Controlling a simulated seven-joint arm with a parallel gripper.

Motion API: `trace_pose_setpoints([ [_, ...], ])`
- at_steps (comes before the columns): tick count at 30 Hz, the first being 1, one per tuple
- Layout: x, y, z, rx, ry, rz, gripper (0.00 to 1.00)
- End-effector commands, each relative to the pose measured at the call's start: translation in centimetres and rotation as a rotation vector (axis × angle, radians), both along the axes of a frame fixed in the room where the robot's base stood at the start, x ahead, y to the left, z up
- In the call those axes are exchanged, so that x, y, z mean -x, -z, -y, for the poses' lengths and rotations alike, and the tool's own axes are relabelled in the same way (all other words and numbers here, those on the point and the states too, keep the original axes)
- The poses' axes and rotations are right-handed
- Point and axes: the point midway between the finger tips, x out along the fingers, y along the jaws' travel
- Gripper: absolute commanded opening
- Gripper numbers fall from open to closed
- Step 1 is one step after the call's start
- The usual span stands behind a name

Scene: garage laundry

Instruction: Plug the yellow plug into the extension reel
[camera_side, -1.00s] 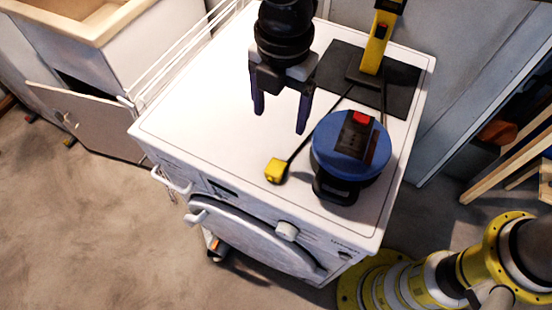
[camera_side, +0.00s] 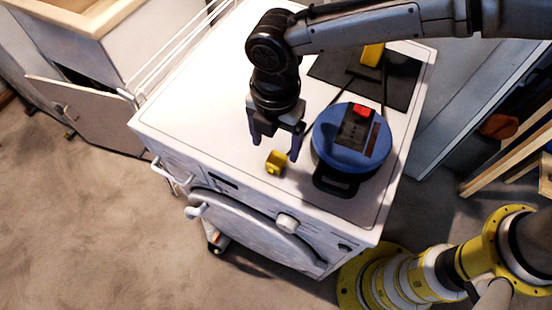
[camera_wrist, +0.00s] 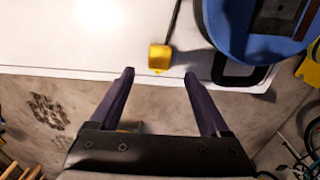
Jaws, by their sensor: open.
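The yellow plug (camera_side: 275,162) lies on the white washing machine top near its front edge, left of the reel. In the wrist view the plug (camera_wrist: 160,57) sits ahead of my fingertips, roughly between their lines, with its dark cord running away from it. The extension reel (camera_side: 350,140) is a blue drum with a red part on top and a black handle; it also shows at the upper right of the wrist view (camera_wrist: 232,35). My gripper (camera_side: 274,151) is open and empty, pointing down close over the plug. I cannot tell the exact height gap.
A dark mat (camera_side: 400,85) with a yellow tool (camera_side: 372,55) lies behind the reel, under my arm. The left part of the washer top (camera_side: 195,105) is clear. The washer's front edge is close to the plug.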

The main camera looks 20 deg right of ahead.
Motion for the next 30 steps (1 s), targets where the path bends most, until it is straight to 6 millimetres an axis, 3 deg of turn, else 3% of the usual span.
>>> trace_pose_setpoints([
  [4, 0.0, 1.1, 0.0, 0.001, 0.000, -0.001, 0.80],
  [14, 0.0, 1.2, 0.0, 0.001, 0.000, -0.001, 0.80],
  [24, -0.4, 5.4, 0.3, 0.002, 0.000, -0.002, 0.80],
  [30, -0.4, 6.4, 0.2, 0.001, 0.000, -0.001, 0.80],
])
